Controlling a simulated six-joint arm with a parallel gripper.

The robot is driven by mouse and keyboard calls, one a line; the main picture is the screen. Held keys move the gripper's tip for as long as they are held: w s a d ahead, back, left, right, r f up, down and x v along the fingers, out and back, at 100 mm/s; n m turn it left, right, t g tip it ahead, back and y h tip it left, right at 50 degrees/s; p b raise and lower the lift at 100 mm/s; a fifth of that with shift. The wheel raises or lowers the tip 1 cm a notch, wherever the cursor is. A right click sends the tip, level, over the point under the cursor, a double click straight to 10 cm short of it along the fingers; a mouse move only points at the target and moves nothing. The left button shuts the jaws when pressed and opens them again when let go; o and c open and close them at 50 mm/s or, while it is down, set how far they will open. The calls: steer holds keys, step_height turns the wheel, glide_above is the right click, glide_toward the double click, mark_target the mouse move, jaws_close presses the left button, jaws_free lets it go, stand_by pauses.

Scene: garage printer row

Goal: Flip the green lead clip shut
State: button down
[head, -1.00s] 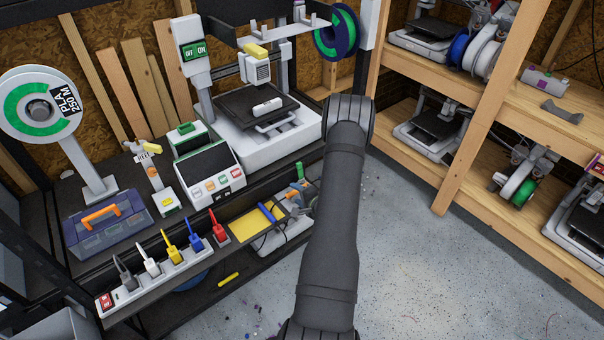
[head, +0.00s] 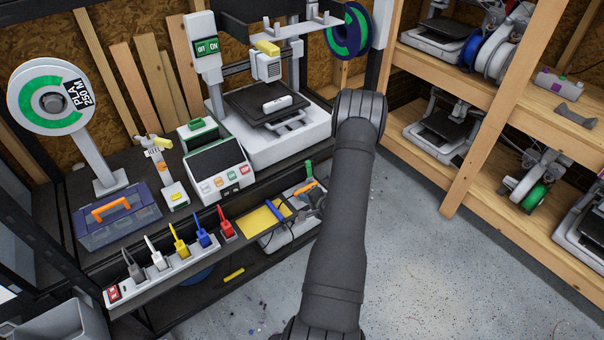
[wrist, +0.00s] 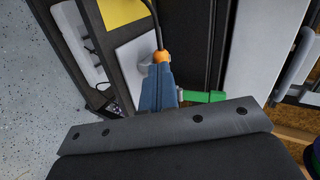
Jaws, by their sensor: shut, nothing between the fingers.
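The green lead clip (head: 308,167) shows at the right end of the dark lower bench in the head view, with its green arm sticking up. In the wrist view the green arm (wrist: 203,96) points to the right, away from a small grey part at its left end. My gripper (wrist: 161,57) has blue-grey fingers with orange tips, shut and empty. The fingers lie just left of the clip in the wrist view; I cannot tell whether they touch it. In the head view only the orange tips (head: 305,187) and some grey show beside my arm.
A yellow pad (head: 263,217) and a power strip with several coloured plugs (head: 165,255) lie left of my gripper. A black cable (wrist: 153,22) passes close to my fingertips. A 3D printer (head: 268,120) stands behind the clip. The floor in front is clear.

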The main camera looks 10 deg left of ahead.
steer(key=s+d+f+n+g+h, duration=0.45)
steer(key=s+f+n+h, duration=0.2)
steer(key=n, duration=0.45)
steer(key=w+a+r+n+t+h, duration=0.2)
steer(key=w+r+n+h, duration=0.1)
steer(key=w+a+r+n+t+h, duration=0.2)
steer(key=w+r+n+t+h, duration=0.1)
steer(key=w+a+r+n+t+h, duration=0.2)
steer(key=w+r+n+t+h, duration=0.1)
steer(key=w+n, duration=0.1)
steer(key=shift+r+t, duration=0.15)
steer(key=shift+t, duration=0.1)
steer(key=a+r+n+t+h, duration=0.1)
steer(key=a+r+t, duration=0.2)
steer(key=a, duration=0.3)
steer(key=shift+s+a, duration=0.2)
steer(key=shift+a, duration=0.15)
steer(key=shift+r, duration=0.1)
